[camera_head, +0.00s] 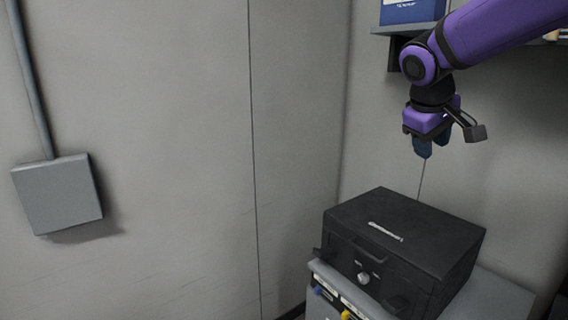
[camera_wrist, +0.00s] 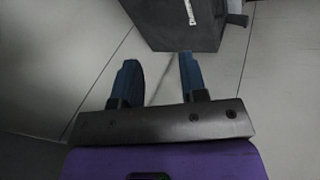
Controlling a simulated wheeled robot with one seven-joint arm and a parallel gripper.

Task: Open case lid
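A black case (camera_head: 410,235) with its lid shut sits on a grey cabinet at the lower right of the head view. A light label lies on its lid, and its front has a round knob (camera_head: 363,278) and dark latches. My gripper (camera_head: 424,150) hangs above the case, pointing down and well clear of it. In the wrist view its two blue fingers (camera_wrist: 158,78) are apart with nothing between them. Part of the case (camera_wrist: 172,28) shows beyond the fingertips at the top of the wrist view.
The grey cabinet (camera_head: 492,298) has a blue and a yellow item on its front. A wall shelf (camera_head: 396,29) with a blue box (camera_head: 412,10) is behind my arm. A grey wall box (camera_head: 57,194) with a conduit is at left. The space between gripper and case is clear.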

